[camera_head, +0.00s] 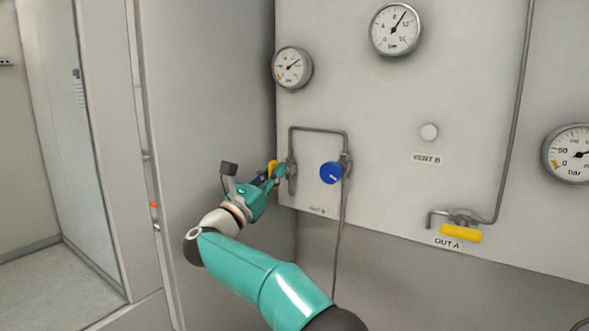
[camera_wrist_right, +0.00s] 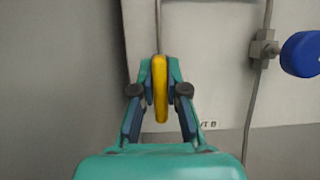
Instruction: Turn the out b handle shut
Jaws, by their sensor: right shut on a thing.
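The out b handle is a yellow lever (camera_wrist_right: 160,88) on a valve at the lower left edge of the panel. In the wrist view it points along the gripper, between its two fingers. In the head view only a small yellow part of the handle (camera_head: 272,168) shows beside the valve body. My right gripper (camera_head: 270,176) reaches it from the left. In the wrist view my right gripper (camera_wrist_right: 160,92) is shut on the yellow handle, a finger on each side. The label below is partly hidden in the wrist view, with only its end readable. My left gripper is not in view.
A blue round knob (camera_head: 331,173) sits just right of the handle, joined by thin pipe. The OUT A yellow handle (camera_head: 460,233) lies level farther right. Open space lies left of the panel.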

